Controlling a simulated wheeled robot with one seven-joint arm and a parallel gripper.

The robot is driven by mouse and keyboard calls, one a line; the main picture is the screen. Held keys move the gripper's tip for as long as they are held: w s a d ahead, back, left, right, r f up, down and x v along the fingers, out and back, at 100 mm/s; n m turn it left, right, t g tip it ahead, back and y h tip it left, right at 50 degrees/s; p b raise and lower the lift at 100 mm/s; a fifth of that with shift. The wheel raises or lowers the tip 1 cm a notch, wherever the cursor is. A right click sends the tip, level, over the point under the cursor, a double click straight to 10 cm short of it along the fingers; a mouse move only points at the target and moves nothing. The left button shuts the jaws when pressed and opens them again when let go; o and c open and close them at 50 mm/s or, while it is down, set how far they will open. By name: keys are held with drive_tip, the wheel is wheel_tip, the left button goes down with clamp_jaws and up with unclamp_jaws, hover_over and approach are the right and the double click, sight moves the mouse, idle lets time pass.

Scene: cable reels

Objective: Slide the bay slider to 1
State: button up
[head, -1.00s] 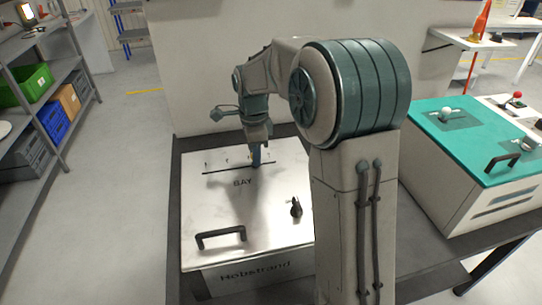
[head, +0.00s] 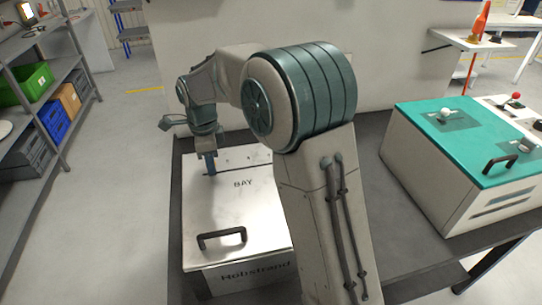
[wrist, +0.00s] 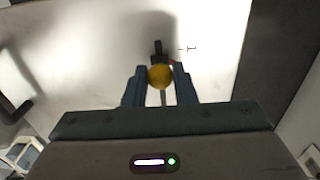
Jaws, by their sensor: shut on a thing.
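The bay slider has a round yellow knob (wrist: 160,76), seen in the wrist view between my two blue fingers. My gripper (wrist: 160,90) is shut on this knob. A dark stem or pointer and a small printed mark (wrist: 190,48) show just beyond the knob. In the head view my gripper (head: 210,172) points down at the left part of the slider's slot, behind the BAY label (head: 243,184). The knob is hidden by the fingers there. The pale panel box (head: 225,215) carries the slot.
A black handle (head: 222,238) stands on the front of the panel top. A teal-topped box (head: 470,145) with its own knob and handle is to the right on the dark table (head: 375,215). A shelf with bins (head: 45,110) is at the left. My arm hides the panel's right side.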

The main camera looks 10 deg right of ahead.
drive_tip(key=shift+a, duration=0.55)
drive_tip(key=o, duration=0.9)
drive_tip(key=shift+r, duration=0.1)
wheel_tip(320, 180, up, 7)
drive_tip(key=p, duration=0.5)
drive_tip(key=shift+p, duration=0.3)
